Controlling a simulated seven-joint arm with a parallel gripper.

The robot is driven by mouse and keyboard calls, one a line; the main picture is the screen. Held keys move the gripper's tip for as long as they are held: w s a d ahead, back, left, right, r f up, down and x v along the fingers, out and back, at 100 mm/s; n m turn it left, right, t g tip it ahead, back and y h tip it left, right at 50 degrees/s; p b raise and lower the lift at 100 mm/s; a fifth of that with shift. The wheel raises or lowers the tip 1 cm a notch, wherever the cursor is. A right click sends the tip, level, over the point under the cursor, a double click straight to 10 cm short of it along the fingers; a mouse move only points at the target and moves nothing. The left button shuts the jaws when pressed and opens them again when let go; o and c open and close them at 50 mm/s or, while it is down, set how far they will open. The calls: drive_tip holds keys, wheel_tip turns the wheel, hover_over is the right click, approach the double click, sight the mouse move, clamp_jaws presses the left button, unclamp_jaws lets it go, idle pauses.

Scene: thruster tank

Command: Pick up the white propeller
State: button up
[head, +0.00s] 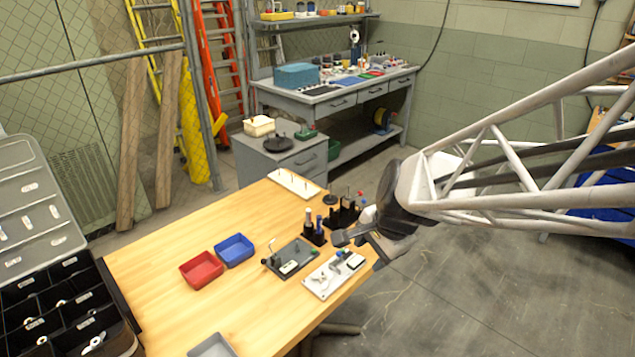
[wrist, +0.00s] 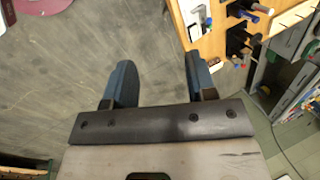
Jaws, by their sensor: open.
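My gripper (head: 362,243) hangs over the right edge of the wooden table (head: 170,250) in the head view. In the wrist view its two blue-grey fingers (wrist: 160,78) stand wide apart with only grey floor between them. I cannot make out the white propeller for certain. Small white parts (head: 94,343) lie in a black compartment box (head: 60,305) at the lower left, far from my gripper, too small to identify. A white board (head: 312,291) with small parts on it lies just left of and below my gripper; its parts are also unclear.
A red tray (head: 201,269) and a blue tray (head: 234,250) sit mid-table. A dark fixture plate (head: 277,262) and black tool holders (head: 315,237) stand near my gripper. A grey tray (head: 211,347) is at the front. The table's left-centre is clear.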

drive_tip(key=w+a+f+m, duration=0.4)
drive_tip(key=w+f+m, duration=0.4)
drive_tip(key=m, duration=0.8)
hover_over(323, 273)
drive_tip(key=s+d, duration=0.2)
wheel_tip(323, 273, down, 10)
drive_tip(key=shift+f, duration=0.1)
drive_tip(key=shift+x, duration=1.3)
drive_tip(key=shift+w, duration=0.1)
drive_tip(key=shift+t+y, duration=0.3)
drive_tip(key=shift+x, duration=2.6)
drive_tip(key=shift+c, duration=0.4)
clamp_jaws()
